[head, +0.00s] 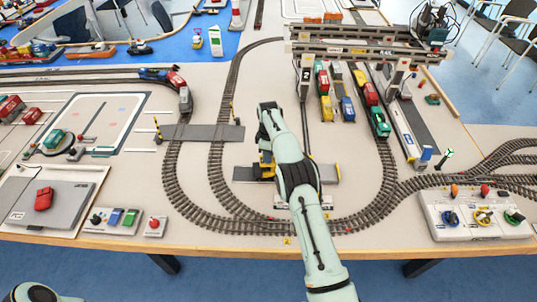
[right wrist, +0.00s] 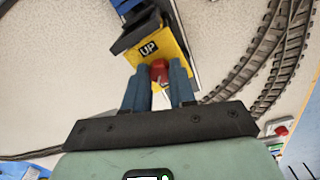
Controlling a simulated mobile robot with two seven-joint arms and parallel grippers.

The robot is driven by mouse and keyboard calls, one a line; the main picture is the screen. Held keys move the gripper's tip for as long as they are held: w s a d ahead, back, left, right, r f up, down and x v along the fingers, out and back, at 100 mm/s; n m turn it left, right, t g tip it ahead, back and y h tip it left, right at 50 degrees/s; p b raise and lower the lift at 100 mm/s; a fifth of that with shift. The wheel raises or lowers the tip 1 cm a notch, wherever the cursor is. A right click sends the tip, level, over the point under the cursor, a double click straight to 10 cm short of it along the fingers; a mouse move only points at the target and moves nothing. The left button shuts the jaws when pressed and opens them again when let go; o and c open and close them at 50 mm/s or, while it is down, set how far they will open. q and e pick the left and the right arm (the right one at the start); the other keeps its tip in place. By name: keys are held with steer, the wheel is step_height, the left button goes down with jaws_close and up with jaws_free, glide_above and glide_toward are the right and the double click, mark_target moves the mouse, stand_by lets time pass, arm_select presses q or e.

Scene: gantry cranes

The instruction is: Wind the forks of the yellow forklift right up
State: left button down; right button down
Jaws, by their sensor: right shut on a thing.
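The yellow forklift (right wrist: 178,44) shows in the right wrist view as a yellow block with a black "UP" label and dark parts at its left. A red knob (right wrist: 159,70) sticks out of its near side. My right gripper (right wrist: 160,80) is shut on this red knob, with one blue-grey finger on each side. In the head view only a little of the yellow forklift (head: 265,171) shows beside my right arm, which covers the rest and the gripper. The height of the forks cannot be made out. My left gripper is out of view.
Curved railway tracks (head: 222,190) run on both sides of my right arm. A gantry crane (head: 365,48) spans several coloured rail vehicles behind. A control box with coloured knobs (head: 478,217) stands at the front right, and a small button panel (head: 112,220) at the front left.

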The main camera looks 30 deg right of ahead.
steer(key=m, duration=1.4)
steer(key=shift+m, duration=0.4)
steer(key=m, duration=0.5)
stand_by(1.0)
steer(key=c, duration=0.9)
jaws_free()
